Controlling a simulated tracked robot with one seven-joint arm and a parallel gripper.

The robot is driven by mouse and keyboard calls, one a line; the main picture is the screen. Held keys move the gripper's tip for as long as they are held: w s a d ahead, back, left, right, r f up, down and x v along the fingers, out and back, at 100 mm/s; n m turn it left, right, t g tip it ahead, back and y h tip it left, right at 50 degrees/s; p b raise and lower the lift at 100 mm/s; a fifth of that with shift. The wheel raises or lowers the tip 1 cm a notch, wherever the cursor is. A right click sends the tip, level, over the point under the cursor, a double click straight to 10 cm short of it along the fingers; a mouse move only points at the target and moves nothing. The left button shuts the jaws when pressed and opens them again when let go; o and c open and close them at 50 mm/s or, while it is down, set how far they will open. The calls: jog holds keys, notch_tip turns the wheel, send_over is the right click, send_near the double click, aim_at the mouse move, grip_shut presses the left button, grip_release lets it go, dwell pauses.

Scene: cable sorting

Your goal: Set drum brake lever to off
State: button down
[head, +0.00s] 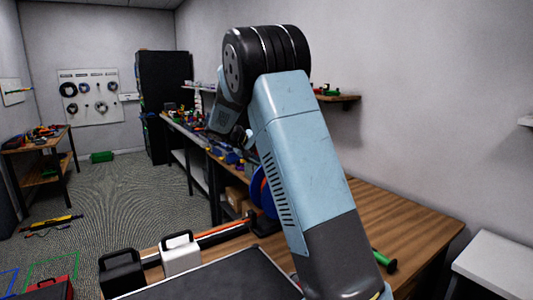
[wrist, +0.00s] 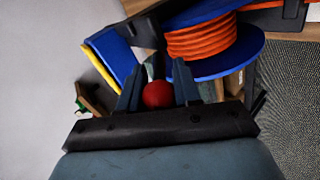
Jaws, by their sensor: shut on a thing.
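The drum shows in the wrist view with blue flanges (wrist: 235,62) and orange cable (wrist: 200,42) wound between them. It also shows in the head view as a blue edge (head: 257,188), mostly hidden behind my arm. A round red knob (wrist: 158,94), apparently the brake lever's end, is between the fingers of my gripper (wrist: 158,84). The gripper is shut on this knob, with one finger on each side. The lever's shaft is mostly hidden, so its setting cannot be told. In the head view my gripper is hard to make out behind the arm.
A wooden bench (head: 400,215) runs along the right wall around the drum. A long workbench (head: 210,140) with cluttered small parts stands behind. In the wrist view, a blue panel with a yellow edge (wrist: 102,68) is close left of the fingers. Open carpet (head: 130,190) lies left.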

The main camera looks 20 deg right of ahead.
jog(key=shift+a+f+t+h, duration=0.3)
jog(key=shift+a+f+h, duration=0.1)
jog(key=shift+h, duration=0.3)
jog(key=shift+w, duration=0.1)
jog(key=c, duration=0.9)
grip_release()
jog(key=shift+o, duration=0.5)
jog(key=v, duration=1.3)
jog(key=shift+a, duration=0.4)
